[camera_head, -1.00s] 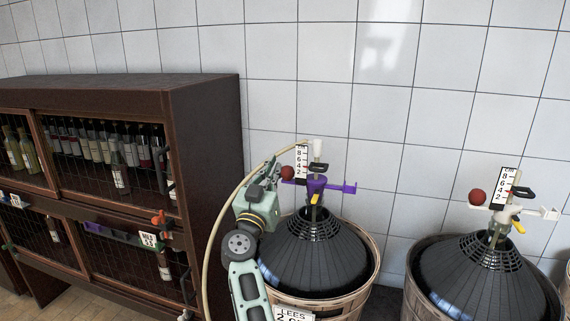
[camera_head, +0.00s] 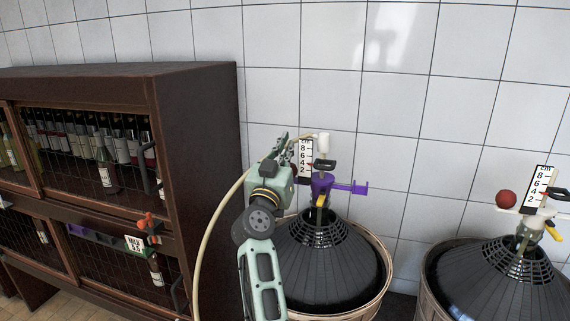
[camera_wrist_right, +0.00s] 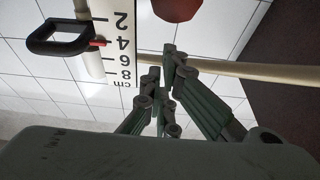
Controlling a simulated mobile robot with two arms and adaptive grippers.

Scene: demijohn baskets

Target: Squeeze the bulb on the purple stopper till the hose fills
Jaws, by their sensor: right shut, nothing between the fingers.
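The purple stopper (camera_head: 328,185) sits on the neck of the left demijohn, under a black-and-white scale (camera_head: 306,160), a dark clip and a white cap (camera_head: 323,144). My right gripper (camera_head: 296,150) is shut and empty, up beside the scale's left side. A pale hose (camera_head: 212,220) curves down left behind my arm. It crosses behind the fingers in the wrist view (camera_wrist_right: 245,69). My left gripper is out of view.
The left demijohn's dark cover (camera_head: 325,265) fills a wooden basket (camera_head: 383,262). A second demijohn (camera_head: 500,285) at right has a white stopper and its own red bulb (camera_head: 506,199). A dark wine cabinet (camera_head: 200,150) stands left. The tiled wall is behind.

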